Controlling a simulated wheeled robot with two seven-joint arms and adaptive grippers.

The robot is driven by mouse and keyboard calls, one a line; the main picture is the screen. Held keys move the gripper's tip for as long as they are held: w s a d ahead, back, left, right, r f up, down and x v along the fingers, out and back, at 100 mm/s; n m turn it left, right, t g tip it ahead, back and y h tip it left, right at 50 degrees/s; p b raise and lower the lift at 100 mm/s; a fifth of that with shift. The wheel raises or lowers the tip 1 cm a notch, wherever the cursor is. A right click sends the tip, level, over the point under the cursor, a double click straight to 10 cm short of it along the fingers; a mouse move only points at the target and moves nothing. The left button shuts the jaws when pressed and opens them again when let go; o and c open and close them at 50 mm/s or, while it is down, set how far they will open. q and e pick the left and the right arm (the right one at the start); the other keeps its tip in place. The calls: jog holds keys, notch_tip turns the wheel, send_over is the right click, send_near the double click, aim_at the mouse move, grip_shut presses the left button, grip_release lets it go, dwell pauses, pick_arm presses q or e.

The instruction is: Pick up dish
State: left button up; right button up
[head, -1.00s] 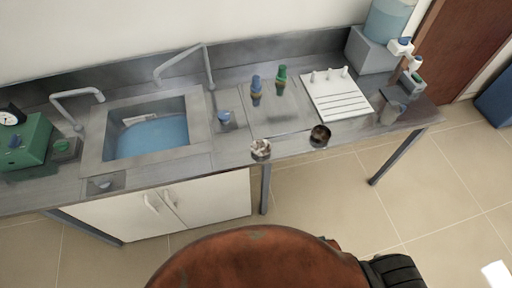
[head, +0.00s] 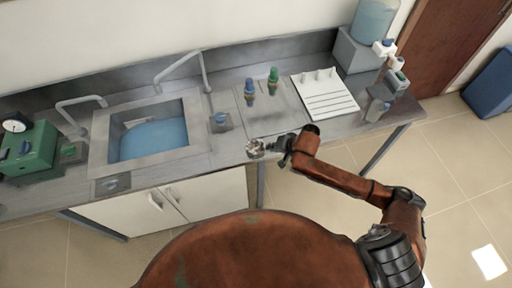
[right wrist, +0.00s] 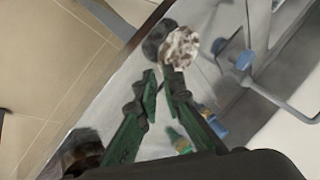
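A small round dish with whitish, mottled contents (head: 255,147) sits near the front edge of the steel bench, right of the sink. In the right wrist view it (right wrist: 180,48) lies just beyond my fingertips. My right gripper (head: 284,150) is beside the dish, on its right, over the bench's front edge. In the right wrist view my right gripper (right wrist: 161,76) has its two fingers apart, with nothing held between them. Whether a fingertip touches the dish I cannot tell. My left gripper is not in view.
A second, dark dish (right wrist: 82,157) is at the lower left of the right wrist view. A white rack (head: 325,97) is to the right, a sink (head: 152,128) with taps to the left.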

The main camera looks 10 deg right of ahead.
aim_at(261, 147)
jog(key=shift+x, duration=1.5)
jog(key=shift+w+x, duration=0.15)
jog(key=shift+x, duration=1)
jog(key=shift+w+x, duration=0.15)
jog(key=shift+x, duration=1)
jog(key=shift+s+d+r, duration=0.1)
jog(key=shift+r, duration=0.05)
jog(key=shift+r, duration=0.1)
grip_shut()
